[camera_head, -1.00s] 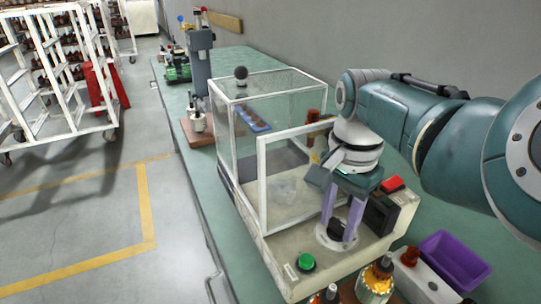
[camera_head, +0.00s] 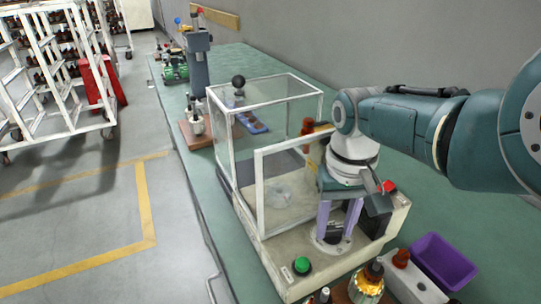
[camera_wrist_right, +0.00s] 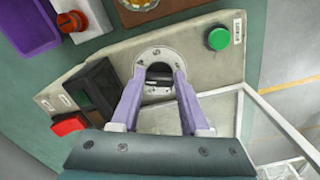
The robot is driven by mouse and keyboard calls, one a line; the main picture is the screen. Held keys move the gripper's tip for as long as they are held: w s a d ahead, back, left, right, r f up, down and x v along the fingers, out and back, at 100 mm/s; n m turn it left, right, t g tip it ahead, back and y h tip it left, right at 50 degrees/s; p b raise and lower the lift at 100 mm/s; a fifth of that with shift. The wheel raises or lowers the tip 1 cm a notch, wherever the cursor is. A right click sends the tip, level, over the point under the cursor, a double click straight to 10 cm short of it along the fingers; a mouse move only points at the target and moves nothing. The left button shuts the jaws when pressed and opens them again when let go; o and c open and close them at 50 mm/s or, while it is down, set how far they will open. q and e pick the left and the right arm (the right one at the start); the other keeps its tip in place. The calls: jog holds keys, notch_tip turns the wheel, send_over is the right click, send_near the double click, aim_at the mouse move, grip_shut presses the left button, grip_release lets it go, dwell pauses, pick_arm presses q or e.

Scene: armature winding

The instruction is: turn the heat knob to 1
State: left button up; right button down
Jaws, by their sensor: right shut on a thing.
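The heat knob (camera_head: 333,231) is a black knob on a round pale dial plate, on the sloping front panel of a beige machine (camera_head: 268,250). It also shows in the right wrist view (camera_wrist_right: 159,76), where its dark grip lies between my fingertips. My right gripper (camera_head: 336,233) points down at the panel, its two purple fingers shut on the knob from both sides. In the right wrist view the fingertips (camera_wrist_right: 159,71) sit inside the dial ring (camera_wrist_right: 158,54). The fingers hide part of the dial, and I cannot read the setting. My left gripper is not in view.
On the panel are a green button (camera_head: 302,265), a red button (camera_wrist_right: 70,123) and a dark display (camera_wrist_right: 97,88). A clear, white-framed guard (camera_head: 268,130) stands beside my right arm. A purple bin (camera_head: 443,262) and a copper-wound part (camera_head: 367,284) are near the front.

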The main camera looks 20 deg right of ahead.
jog(key=n, duration=0.5)
jog(key=shift+d+n, duration=0.1)
jog(key=shift+n, duration=0.2)
jog(key=n, duration=0.6)
jog(key=shift+d, duration=0.15)
jog(key=n, duration=0.4)
jog(key=shift+w, duration=0.15)
jog(key=n, duration=0.3)
jog(key=shift+n, duration=0.3)
jog(key=n+b, duration=0.1)
jog(key=n, duration=0.3)
jog(key=shift+w, duration=0.15)
jog(key=shift+n, duration=0.8)
